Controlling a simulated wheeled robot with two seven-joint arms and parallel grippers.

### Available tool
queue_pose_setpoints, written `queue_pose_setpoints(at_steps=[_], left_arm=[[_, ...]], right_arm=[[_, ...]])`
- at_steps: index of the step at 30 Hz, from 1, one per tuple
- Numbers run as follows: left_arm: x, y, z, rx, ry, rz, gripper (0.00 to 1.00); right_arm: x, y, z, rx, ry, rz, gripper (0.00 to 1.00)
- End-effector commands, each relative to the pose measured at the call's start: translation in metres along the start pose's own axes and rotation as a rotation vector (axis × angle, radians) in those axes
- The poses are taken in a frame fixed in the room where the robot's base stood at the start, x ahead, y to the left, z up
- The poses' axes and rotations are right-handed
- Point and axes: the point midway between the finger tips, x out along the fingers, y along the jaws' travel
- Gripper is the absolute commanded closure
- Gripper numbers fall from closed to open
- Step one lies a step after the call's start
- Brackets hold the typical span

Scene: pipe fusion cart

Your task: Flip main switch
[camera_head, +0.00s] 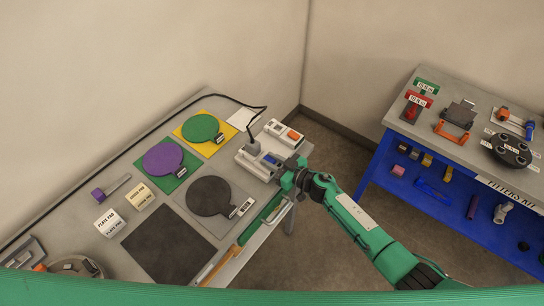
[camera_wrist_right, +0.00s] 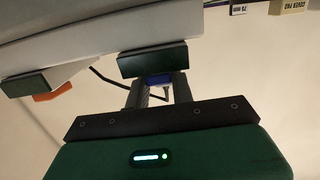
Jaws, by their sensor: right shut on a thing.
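A light grey control unit (camera_head: 258,163) stands at the right edge of the left-hand bench, with a black cable running into it and a dark blue patch on its top. My right gripper (camera_head: 284,177) is at the unit's front right side. In the right wrist view its two fingers (camera_wrist_right: 158,88) are shut around a small blue part (camera_wrist_right: 158,78) under a dark green block (camera_wrist_right: 153,60) on the unit. I cannot tell whether this blue part is the main switch or how it is set; the fingers hide most of it. My left gripper is not in view.
An orange-topped grey block (camera_head: 292,134) sits behind the unit. Green (camera_head: 203,128), purple (camera_head: 163,157) and black (camera_head: 209,196) round paddles lie on the bench to the left. A blue-framed table (camera_head: 467,157) with fittings stands at right, with open floor between.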

Motion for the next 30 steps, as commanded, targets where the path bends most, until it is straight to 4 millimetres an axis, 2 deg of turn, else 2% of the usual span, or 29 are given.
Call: queue_pose_setpoints(at_steps=[9, 10, 13, 23, 26, 30], left_arm=[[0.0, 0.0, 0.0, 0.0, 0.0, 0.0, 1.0], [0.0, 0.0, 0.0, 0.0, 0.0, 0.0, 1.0], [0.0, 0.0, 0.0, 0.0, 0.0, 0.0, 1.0], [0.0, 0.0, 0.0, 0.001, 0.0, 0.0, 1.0], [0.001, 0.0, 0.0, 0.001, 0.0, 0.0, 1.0], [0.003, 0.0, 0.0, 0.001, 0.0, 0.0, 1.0]], right_arm=[[0.0, 0.0, 0.0, -0.002, -0.002, 0.0, 0.99], [0.0, 0.0, 0.001, -0.002, -0.002, 0.0, 0.72], [0.0, 0.0, 0.0, -0.002, -0.002, 0.0, 0.55], [-0.002, 0.001, 0.001, -0.002, -0.002, 0.0, 0.55], [-0.009, 0.001, 0.002, -0.003, -0.003, 0.0, 0.55], [-0.028, 0.001, 0.003, -0.002, -0.004, 0.0, 0.55]])
